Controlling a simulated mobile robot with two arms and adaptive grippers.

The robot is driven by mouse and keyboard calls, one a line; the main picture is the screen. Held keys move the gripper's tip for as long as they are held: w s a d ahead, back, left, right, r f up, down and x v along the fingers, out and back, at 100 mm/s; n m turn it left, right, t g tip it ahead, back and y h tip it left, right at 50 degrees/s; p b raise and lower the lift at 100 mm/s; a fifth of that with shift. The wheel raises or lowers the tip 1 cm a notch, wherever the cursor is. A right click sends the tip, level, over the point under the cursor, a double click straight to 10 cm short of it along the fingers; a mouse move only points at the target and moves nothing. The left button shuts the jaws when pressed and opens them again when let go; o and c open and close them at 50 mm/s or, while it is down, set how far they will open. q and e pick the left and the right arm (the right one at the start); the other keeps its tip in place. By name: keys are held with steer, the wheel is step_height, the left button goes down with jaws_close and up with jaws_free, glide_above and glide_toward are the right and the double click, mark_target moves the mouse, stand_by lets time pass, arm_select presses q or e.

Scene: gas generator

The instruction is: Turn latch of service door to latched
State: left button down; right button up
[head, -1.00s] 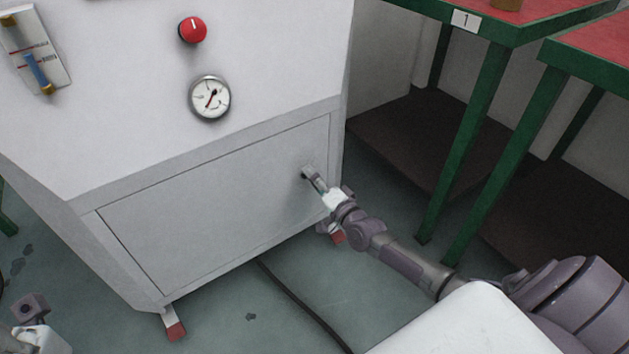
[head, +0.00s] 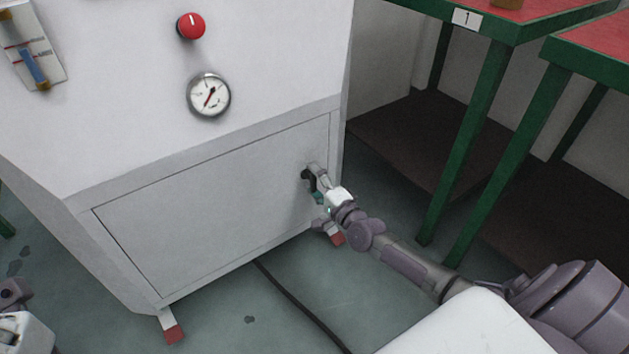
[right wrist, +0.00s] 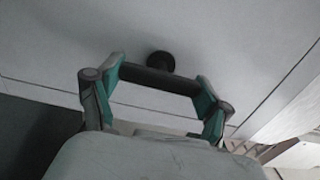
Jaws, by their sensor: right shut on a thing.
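The service door (head: 220,205) is the grey lower panel of the white generator, and it lies flush in its frame. Its dark latch (head: 306,175) is near the right edge of the door. My right gripper (head: 314,182) is at the latch. In the right wrist view the latch is a black bar (right wrist: 158,80) on a round mount, and the green-padded fingers of my right gripper (right wrist: 160,85) are closed on its two ends. My left gripper (head: 14,295) shows only partly at the lower left edge; its fingers are unclear.
A red knob (head: 191,26) and a round gauge (head: 209,95) are on the panel above the door. Green-legged tables (head: 475,135) stand at the right. A dark cable (head: 295,300) lies on the floor, and the floor in front of the door is otherwise mostly clear.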

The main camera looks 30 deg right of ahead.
steer(key=o, duration=1.6)
steer(key=shift+o, duration=0.2)
steer(key=s+d, duration=0.1)
steer(key=s, duration=1.1)
steer(key=shift+a, duration=0.1)
